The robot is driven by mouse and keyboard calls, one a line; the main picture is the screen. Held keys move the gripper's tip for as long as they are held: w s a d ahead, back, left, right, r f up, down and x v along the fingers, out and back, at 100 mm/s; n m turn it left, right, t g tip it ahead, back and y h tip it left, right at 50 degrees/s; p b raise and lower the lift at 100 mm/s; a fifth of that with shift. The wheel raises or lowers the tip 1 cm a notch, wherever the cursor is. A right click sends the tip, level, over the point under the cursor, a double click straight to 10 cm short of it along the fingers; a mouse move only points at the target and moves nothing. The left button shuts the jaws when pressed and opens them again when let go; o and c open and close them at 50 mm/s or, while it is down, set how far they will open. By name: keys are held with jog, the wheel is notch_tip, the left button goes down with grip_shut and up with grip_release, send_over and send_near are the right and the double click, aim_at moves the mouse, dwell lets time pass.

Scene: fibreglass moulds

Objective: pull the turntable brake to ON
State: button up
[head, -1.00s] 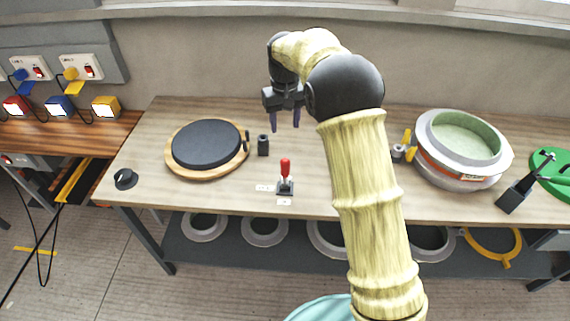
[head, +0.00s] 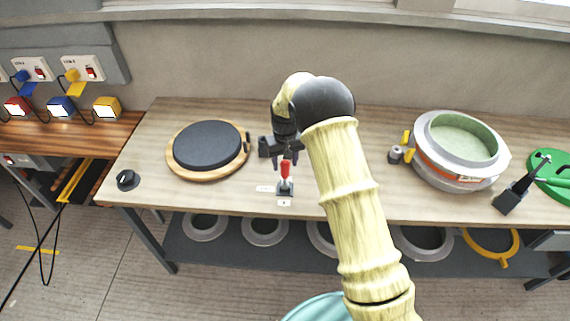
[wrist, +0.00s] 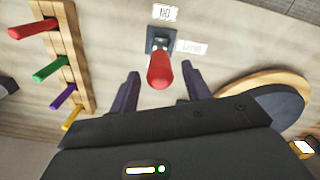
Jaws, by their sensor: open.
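The brake lever has a red handle (head: 285,170) on a small dark base (head: 285,189) near the table's front edge. It looks about upright. One white label lies left of the base and another (head: 284,202) in front of it. In the wrist view, the red handle (wrist: 160,70) points toward the camera and the front label (wrist: 165,12) reads ON, upside down. My gripper (head: 289,158) is open over the lever. In the wrist view, its fingertips (wrist: 160,75) are on either side of the handle, with gaps on both sides. The turntable (head: 207,146), a black disc on a wooden base, stands to the left.
A black knob (head: 127,180) sits at the table's left corner. A round mould (head: 460,175) stands at the right. A rack with coloured pegs (wrist: 65,60) shows in the wrist view.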

aim_at(285, 175)
jog(key=shift+f, duration=1.2)
jog(key=shift+c, duration=0.2)
grip_shut()
jog(key=shift+w, duration=0.1)
